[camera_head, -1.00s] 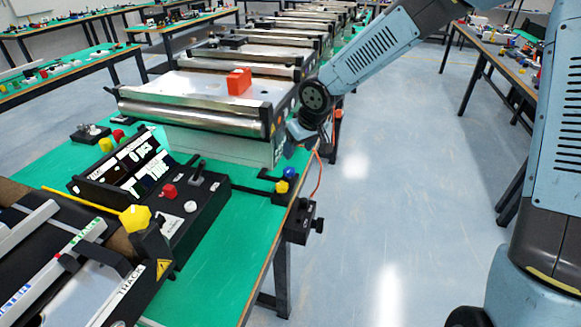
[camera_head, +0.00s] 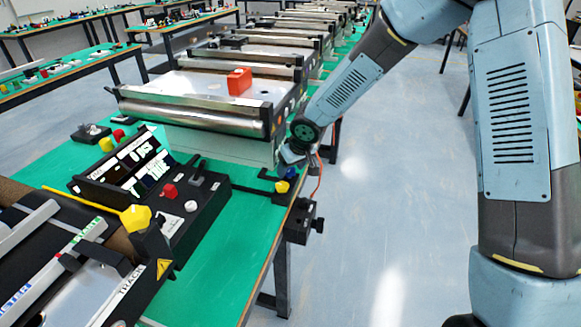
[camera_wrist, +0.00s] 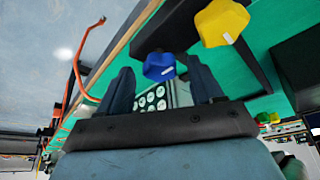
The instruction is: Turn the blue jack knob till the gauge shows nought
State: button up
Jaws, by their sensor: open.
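The blue jack knob (camera_head: 291,173) sits at the right edge of the green table, beside a yellow knob (camera_head: 281,187). My gripper (camera_wrist: 160,72) is empty; I cannot tell whether a finger touches the knob. In the head view my gripper (camera_head: 292,157) is small and close above the knob. A black display (camera_head: 138,160) with white characters stands on the table; its reading is too small to be sure of, and I cannot tell if it is the gauge.
A conveyor with a metal roller (camera_head: 190,112) and a red block (camera_head: 239,81) stands behind the knobs. A larger yellow knob (camera_head: 135,217) is on the near conveyor. An orange cable (camera_head: 319,176) hangs at the table edge. Open floor lies to the right.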

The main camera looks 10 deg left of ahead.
jog(key=shift+c, duration=0.3)
jog(key=c, duration=0.9)
jog(key=shift+a, duration=0.15)
jog(key=shift+c, duration=0.6)
jog(key=shift+d, duration=0.2)
jog(key=shift+n, duration=0.3)
jog(key=shift+w+d+n+g+y, duration=0.15)
jog(key=shift+n+g+y, duration=0.25)
jog(key=shift+n, duration=0.5)
jog(key=shift+w+n+g, duration=0.15)
jog(key=shift+n+g, duration=0.55)
jog(key=shift+n, duration=1.1)
